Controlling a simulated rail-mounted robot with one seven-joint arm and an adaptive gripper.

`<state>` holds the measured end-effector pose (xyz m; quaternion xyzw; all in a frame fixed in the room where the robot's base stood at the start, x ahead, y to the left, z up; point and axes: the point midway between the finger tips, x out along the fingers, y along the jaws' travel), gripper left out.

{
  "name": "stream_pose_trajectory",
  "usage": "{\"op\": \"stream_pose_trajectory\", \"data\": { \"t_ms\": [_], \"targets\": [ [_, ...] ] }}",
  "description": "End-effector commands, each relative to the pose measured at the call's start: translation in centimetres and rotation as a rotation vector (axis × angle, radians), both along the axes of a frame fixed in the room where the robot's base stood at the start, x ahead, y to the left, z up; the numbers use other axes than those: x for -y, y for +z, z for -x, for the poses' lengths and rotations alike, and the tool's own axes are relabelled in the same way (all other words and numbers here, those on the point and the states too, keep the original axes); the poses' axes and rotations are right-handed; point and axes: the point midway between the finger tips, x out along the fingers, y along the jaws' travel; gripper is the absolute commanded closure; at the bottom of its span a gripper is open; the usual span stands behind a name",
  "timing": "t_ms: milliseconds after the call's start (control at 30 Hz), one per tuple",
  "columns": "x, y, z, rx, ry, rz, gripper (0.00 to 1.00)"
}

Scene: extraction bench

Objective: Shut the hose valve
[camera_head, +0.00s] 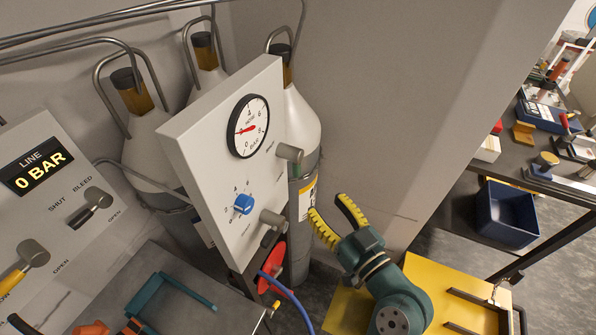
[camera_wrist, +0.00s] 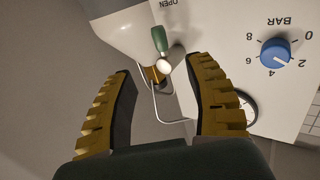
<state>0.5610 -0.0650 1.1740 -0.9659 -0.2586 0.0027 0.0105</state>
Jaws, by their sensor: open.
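My gripper (camera_head: 326,204) is open and empty, its yellow-padded fingers pointing up just right of the white gauge panel (camera_head: 190,155). Two grey handles stick out at the panel's right side, an upper one (camera_head: 289,153) and a lower one (camera_head: 271,219). I cannot tell for sure which is the hose valve. In the wrist view a green handle (camera_wrist: 159,38) with a pale round end shows between and beyond the fingertips, near an "OPEN" label. My fingers appear apart from it. The hose gauge (camera_head: 248,126) has a red needle.
A blue pressure knob (camera_head: 243,204) sits on the panel. A red disc (camera_head: 271,267) and blue hose (camera_head: 292,299) are below it. White gas cylinders (camera_head: 302,125) stand behind. A yellow surface (camera_head: 450,285) lies at lower right.

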Motion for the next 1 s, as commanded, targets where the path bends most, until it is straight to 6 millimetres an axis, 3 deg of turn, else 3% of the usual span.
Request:
{"op": "stream_pose_trajectory", "data": {
  "t_ms": [300,500,667,900,1000],
  "targets": [
    [-4.1,0.3,-6.9,0.000,0.004,0.001,0.46],
    [-5.9,0.1,-10.2,0.001,0.002,0.001,0.46],
    [-6.5,0.1,-11.3,0.000,0.000,0.001,0.46],
    [-6.6,0.0,-11.4,0.000,0.000,0.001,0.46],
    [-6.6,0.0,-11.4,0.000,0.000,0.001,0.62]
  ]
}}
